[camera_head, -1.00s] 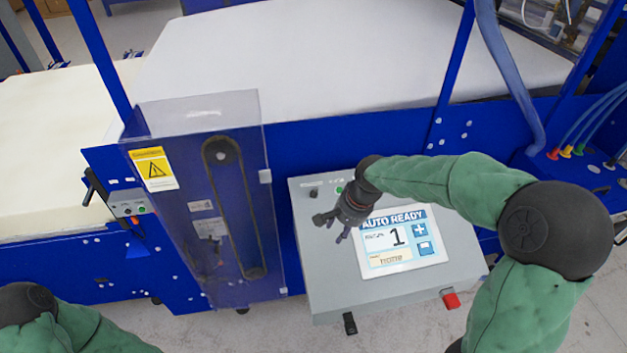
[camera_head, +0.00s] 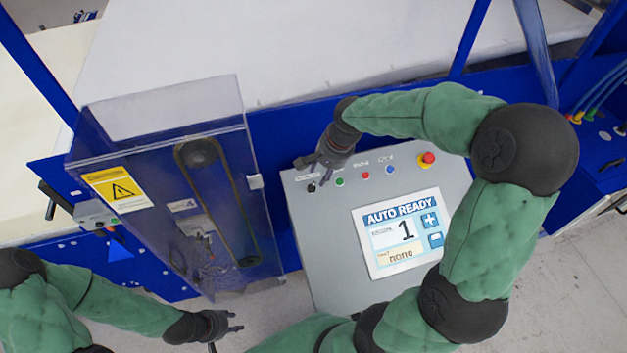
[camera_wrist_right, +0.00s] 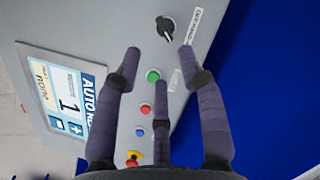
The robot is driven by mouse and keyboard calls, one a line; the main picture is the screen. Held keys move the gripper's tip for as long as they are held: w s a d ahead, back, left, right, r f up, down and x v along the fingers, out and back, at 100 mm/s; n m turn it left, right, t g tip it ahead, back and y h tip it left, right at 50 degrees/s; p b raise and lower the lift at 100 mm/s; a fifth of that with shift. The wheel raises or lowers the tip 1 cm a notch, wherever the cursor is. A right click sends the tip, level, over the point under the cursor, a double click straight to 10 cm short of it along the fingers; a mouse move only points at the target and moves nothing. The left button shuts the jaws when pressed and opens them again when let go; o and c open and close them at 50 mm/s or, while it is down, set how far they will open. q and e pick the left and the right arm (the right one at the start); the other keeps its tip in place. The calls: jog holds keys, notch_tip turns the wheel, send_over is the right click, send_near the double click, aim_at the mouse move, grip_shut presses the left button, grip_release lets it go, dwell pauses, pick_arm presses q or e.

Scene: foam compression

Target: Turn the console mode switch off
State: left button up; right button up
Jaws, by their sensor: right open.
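The mode switch is a black rotary knob (camera_wrist_right: 166,28) with a light pointer line on the grey console (camera_head: 320,280). It sits beside a white label, and in the head view the knob (camera_head: 311,187) shows at the console's upper left corner. My right gripper (camera_wrist_right: 160,58) is open and empty. Its fingers point at the panel, and the knob shows just beyond the fingertips, roughly between them. In the head view my right gripper (camera_head: 317,166) is close to the knob; I cannot tell if they touch. My left gripper (camera_head: 226,334) is open and empty at lower left.
Green (camera_head: 339,182), red (camera_head: 366,176) and blue (camera_head: 389,169) buttons and a red emergency stop (camera_head: 427,159) line the panel's top. The screen (camera_head: 402,233) reads AUTO READY, 1. A clear belt guard (camera_head: 215,120) stands left of the console.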

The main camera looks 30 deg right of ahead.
aim_at(313, 190)
jog(key=p+x, duration=0.1)
jog(key=x, duration=0.8)
jog(key=shift+w+d, duration=0.15)
jog(key=shift+w, duration=0.05)
jog(key=shift+r, duration=0.1)
grip_shut()
jog(key=shift+s, duration=0.15)
